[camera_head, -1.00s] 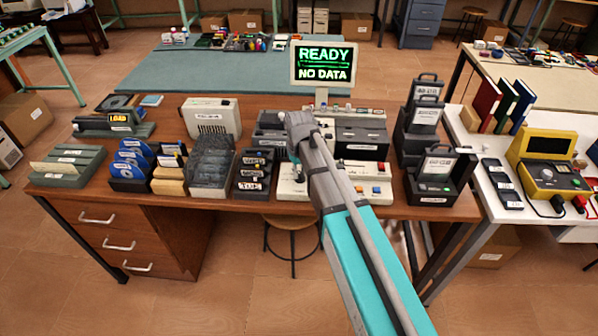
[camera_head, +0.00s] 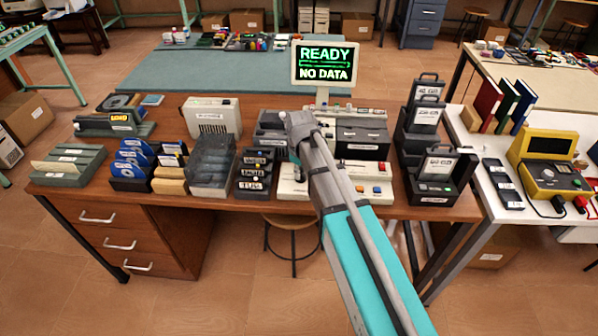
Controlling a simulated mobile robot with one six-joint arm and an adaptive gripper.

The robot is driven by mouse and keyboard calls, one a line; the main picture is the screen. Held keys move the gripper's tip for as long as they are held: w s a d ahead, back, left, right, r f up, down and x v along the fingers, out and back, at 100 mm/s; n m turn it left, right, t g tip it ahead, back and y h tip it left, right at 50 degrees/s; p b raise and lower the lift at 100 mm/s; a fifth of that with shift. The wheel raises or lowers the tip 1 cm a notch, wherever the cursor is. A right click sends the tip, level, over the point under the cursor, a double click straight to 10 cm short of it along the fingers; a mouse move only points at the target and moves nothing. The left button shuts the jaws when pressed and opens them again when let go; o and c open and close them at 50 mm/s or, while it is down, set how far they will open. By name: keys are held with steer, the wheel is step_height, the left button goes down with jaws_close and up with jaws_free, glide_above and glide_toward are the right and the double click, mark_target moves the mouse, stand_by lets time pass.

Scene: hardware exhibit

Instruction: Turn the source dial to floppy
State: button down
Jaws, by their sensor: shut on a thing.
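The beige console (camera_head: 292,190) stands on the brown desk, with red, orange and blue buttons at its right front. My arm reaches from the lower right over the console. My gripper (camera_head: 295,152) is at its far end, low against the console's left part, shut on what I take to be the source dial. The wrist and forearm cover the dial and most of the fingers, so the dial's pointer and labels cannot be read.
Left of the console stand disk racks (camera_head: 131,170), a dark cartridge holder (camera_head: 254,172) and a beige box (camera_head: 212,117). Dark cases (camera_head: 436,170) stand close on the right. A white table (camera_head: 500,222) with a yellow device (camera_head: 546,170) adjoins the desk. Little desk surface is free.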

steer(key=c, duration=0.6)
jaws_free()
